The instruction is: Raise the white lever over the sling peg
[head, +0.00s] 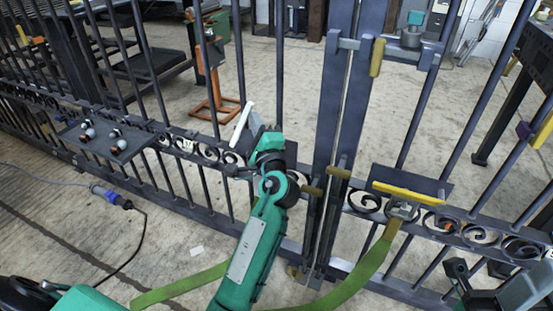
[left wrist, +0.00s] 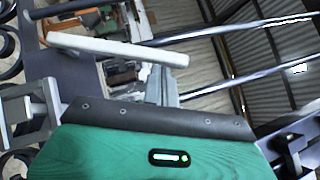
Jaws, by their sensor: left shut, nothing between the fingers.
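The white lever (head: 243,121) is a thin pale bar standing tilted on the left gate leaf, beside my left gripper (head: 256,124). In the left wrist view the white lever (left wrist: 120,49) runs slantwise across the upper left, in front of the grey shut fingers (left wrist: 163,82). The fingers hold nothing; I cannot tell whether they touch the lever. A green sling (head: 370,262) hangs from a metal fitting (head: 403,211) on the right leaf and passes behind my left arm. I cannot make out the sling peg. My right gripper (head: 470,284) is partly visible at the lower right.
The dark gate bars (head: 328,140) stand close on the right of my left gripper. A yellow bar (head: 408,192) is on the right leaf. A small shelf with knobs (head: 93,143) is at the left. A blue plug and cable (head: 110,196) lie on the floor.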

